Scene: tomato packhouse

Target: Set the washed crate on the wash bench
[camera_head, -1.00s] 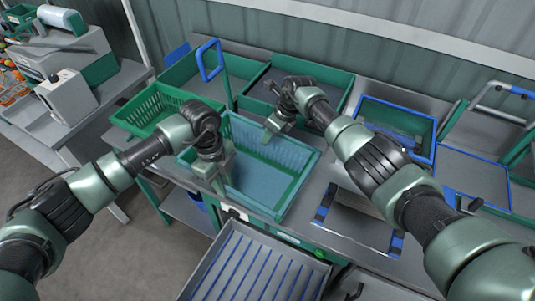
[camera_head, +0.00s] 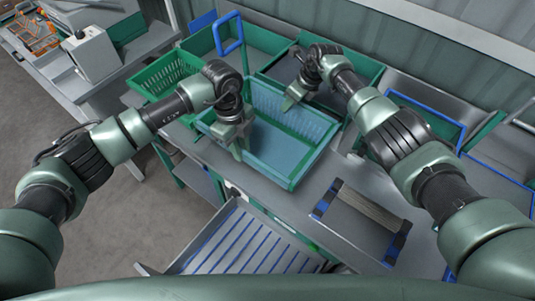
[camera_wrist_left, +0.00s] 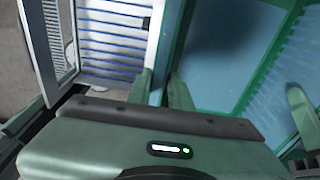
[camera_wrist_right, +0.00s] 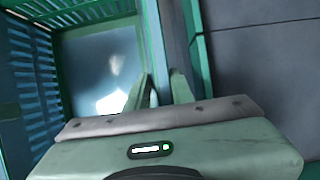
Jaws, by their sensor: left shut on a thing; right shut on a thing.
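The washed crate (camera_head: 280,150), blue-teal inside with a green rim, is level over the front part of the grey wash bench (camera_head: 270,197). I cannot tell whether its bottom touches the bench. My left gripper (camera_head: 238,148) is shut on its near-left wall. My right gripper (camera_head: 290,101) is shut on its far wall. In the left wrist view the crate (camera_wrist_left: 215,55) fills the right side, its wall between the fingers (camera_wrist_left: 165,88). In the right wrist view the crate (camera_wrist_right: 100,50) is on the left, its wall between the fingers (camera_wrist_right: 158,88).
A green slatted basket (camera_head: 165,75) stands left of the crate, and green basins (camera_head: 265,40) with a blue handle (camera_head: 228,33) are behind. A blue-ridged tray (camera_head: 245,245) is in front. A blue-ended rack (camera_head: 360,222) and a blue-rimmed bin (camera_head: 425,112) lie to the right.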

